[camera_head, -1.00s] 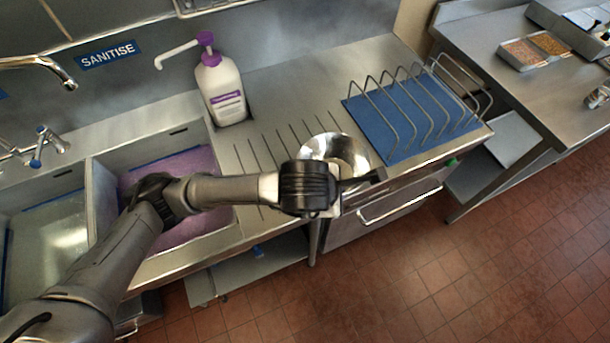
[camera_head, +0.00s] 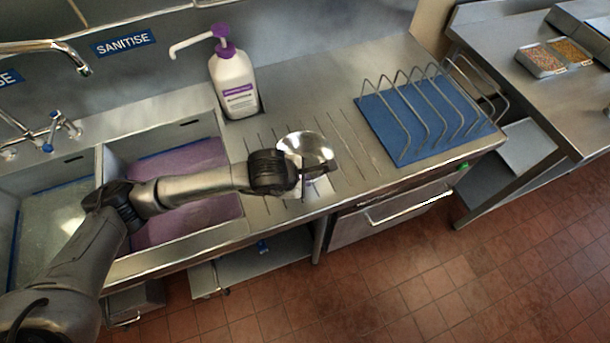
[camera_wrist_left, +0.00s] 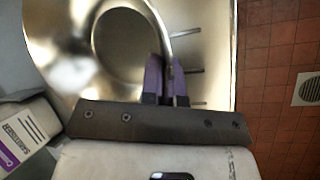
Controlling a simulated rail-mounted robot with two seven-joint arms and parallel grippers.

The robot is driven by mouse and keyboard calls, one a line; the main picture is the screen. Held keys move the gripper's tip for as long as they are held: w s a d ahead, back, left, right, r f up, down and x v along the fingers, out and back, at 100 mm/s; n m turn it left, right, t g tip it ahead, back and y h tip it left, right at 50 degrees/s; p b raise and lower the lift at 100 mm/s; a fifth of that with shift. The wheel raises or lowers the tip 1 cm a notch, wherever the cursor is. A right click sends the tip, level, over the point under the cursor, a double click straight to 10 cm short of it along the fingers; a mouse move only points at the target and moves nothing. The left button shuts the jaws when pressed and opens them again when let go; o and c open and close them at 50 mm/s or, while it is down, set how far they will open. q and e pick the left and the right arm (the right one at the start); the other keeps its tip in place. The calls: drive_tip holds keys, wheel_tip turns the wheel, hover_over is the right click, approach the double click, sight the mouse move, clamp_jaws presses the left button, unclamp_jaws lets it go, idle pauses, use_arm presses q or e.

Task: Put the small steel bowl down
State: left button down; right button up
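The small steel bowl (camera_head: 308,148) is shiny and round, and is over the grooved steel drainboard (camera_head: 350,185) between the sink and the blue rack mat. My left gripper (camera_head: 303,180) is at the bowl's near-left side in the head view. In the left wrist view, its purple fingers (camera_wrist_left: 166,78) are closed with the rim of the bowl (camera_wrist_left: 95,60) between them. The bowl's underside is hidden, so I cannot tell whether it touches the drainboard. My right gripper is not in view.
A white sanitiser bottle (camera_head: 236,85) with a purple pump stands behind the bowl. A wire rack (camera_head: 425,105) on a blue mat (camera_head: 385,130) is to the right. The sink (camera_head: 180,215) with purple liquid is to the left. Grooved drainboard between bowl and rack is clear.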

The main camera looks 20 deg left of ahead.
use_arm(q)
drive_tip(key=shift+a+f, duration=0.1)
drive_tip(key=shift+f, duration=0.15)
drive_tip(key=c, duration=1.7)
unclamp_jaws()
drive_tip(key=shift+c, duration=0.2)
drive_tip(key=o, duration=0.4)
drive_tip(key=p+v, duration=0.1)
drive_tip(key=v, duration=1.2)
drive_tip(key=shift+s+r, duration=0.15)
drive_tip(key=shift+r, duration=0.1)
drive_tip(key=shift+r, duration=0.1)
